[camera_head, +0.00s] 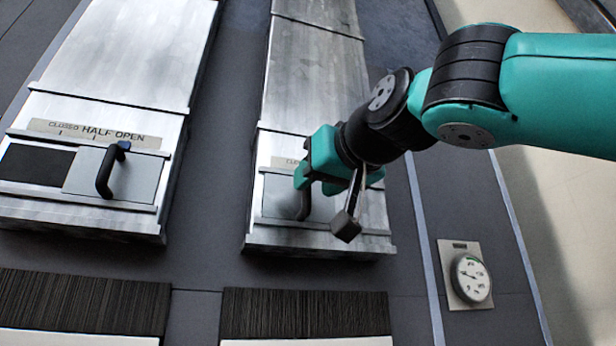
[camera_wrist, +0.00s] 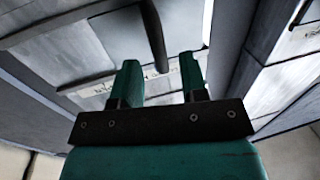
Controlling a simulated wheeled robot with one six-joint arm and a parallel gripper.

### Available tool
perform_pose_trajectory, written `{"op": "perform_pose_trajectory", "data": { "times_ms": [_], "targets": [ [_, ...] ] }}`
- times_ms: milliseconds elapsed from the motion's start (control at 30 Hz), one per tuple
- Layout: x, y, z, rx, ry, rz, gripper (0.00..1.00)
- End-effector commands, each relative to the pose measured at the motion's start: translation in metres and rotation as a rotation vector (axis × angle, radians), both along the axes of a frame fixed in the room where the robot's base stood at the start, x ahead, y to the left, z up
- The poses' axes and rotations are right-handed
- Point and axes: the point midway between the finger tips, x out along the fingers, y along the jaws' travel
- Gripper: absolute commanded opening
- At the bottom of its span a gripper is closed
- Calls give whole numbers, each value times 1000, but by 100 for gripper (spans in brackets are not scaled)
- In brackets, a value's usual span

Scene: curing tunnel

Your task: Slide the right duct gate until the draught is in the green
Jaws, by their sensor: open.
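The right duct gate (camera_head: 278,205) is a pale sliding plate with a dark upright handle (camera_head: 303,205), at the left of its track on the right duct. Its scale label is mostly hidden behind my gripper. My gripper (camera_head: 315,184) is open, close to the handle. In the wrist view the dark handle (camera_wrist: 155,35) stands in line with the gap between the two green fingers (camera_wrist: 160,72); I cannot tell whether they touch it. The round draught gauge (camera_head: 472,279) is at the lower right. Its needle points left, and a green mark shows near the top of the dial.
The left duct has its own gate (camera_head: 118,178) with a handle (camera_head: 108,168), under a label reading "CLOSED" and "HALF OPEN"; a dark opening (camera_head: 36,164) shows at its left. Dark bristle curtains (camera_head: 305,313) hang below both ducts. Grey wall lies between the ducts.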

Motion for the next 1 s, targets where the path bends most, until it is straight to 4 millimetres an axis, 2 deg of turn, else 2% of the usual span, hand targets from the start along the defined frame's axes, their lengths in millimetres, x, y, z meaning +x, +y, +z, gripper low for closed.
{"op": "perform_pose_trajectory", "data": {
  "times_ms": [33, 200, 567, 600, 767, 1000],
  "targets": [
    [9, 3, 3, -2, 2, -4, 40],
    [26, 13, 2, -1, 0, -1, 40],
    [31, 16, 0, 0, -1, 0, 40],
    [31, 16, 0, 0, -1, 0, 38],
    [31, 16, 0, 0, -1, 0, 1],
    [31, 17, 0, 0, -1, 4, 0]
  ]
}}
